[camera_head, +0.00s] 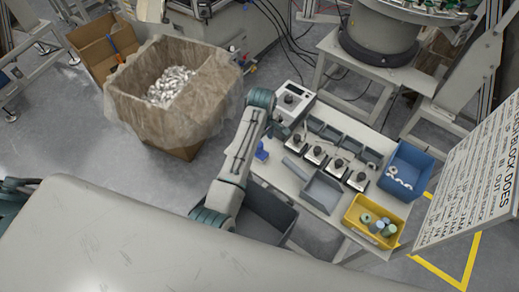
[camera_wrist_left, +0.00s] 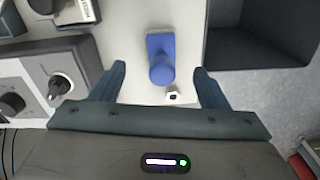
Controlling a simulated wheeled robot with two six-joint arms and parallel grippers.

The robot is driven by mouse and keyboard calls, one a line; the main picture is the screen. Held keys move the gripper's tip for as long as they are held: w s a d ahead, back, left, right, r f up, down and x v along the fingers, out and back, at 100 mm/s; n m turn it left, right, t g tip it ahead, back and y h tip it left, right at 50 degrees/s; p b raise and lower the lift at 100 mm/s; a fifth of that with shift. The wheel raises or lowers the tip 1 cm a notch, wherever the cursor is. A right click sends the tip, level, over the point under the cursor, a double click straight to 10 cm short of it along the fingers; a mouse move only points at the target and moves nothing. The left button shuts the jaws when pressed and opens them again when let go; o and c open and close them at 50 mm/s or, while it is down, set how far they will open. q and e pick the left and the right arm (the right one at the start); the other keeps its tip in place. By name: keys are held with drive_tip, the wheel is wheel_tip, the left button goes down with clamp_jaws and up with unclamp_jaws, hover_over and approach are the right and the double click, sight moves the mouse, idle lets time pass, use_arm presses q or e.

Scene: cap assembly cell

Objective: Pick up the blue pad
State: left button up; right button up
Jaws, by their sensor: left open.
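The blue pad (camera_head: 261,153) is at the left edge of the light work table in the head view. In the left wrist view the blue pad (camera_wrist_left: 160,55) lies on the pale surface, with a rounded knob-like end towards my gripper. My left gripper (camera_wrist_left: 159,70) is open, with one finger on each side of the pad's near end and a gap on both sides. No contact with the pad shows. In the head view my left arm reaches over the table's left end, and its fingers are mostly hidden. My right gripper is not in view.
A small white part (camera_wrist_left: 174,97) lies between the fingers. A control box with knobs (camera_wrist_left: 55,85) stands close to the left finger, and a dark bin (camera_wrist_left: 262,62) is at right. A grey tray (camera_head: 322,191), yellow bin (camera_head: 356,229) and blue bin (camera_head: 420,158) are farther along the table.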

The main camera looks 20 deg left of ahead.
use_arm(q)
drive_tip(key=shift+f, duration=0.5)
drive_tip(key=shift+w+f, duration=0.1)
drive_tip(key=shift+f, duration=0.15)
drive_tip(key=f+p, duration=0.1)
drive_tip(key=f, duration=0.1)
drive_tip(key=f+p, duration=0.1)
drive_tip(key=f, duration=0.1)
drive_tip(key=shift+a+p, duration=0.3)
drive_tip(key=shift+a, duration=0.1)
drive_tip(key=shift+f, duration=0.65)
drive_tip(key=c, duration=1.1)
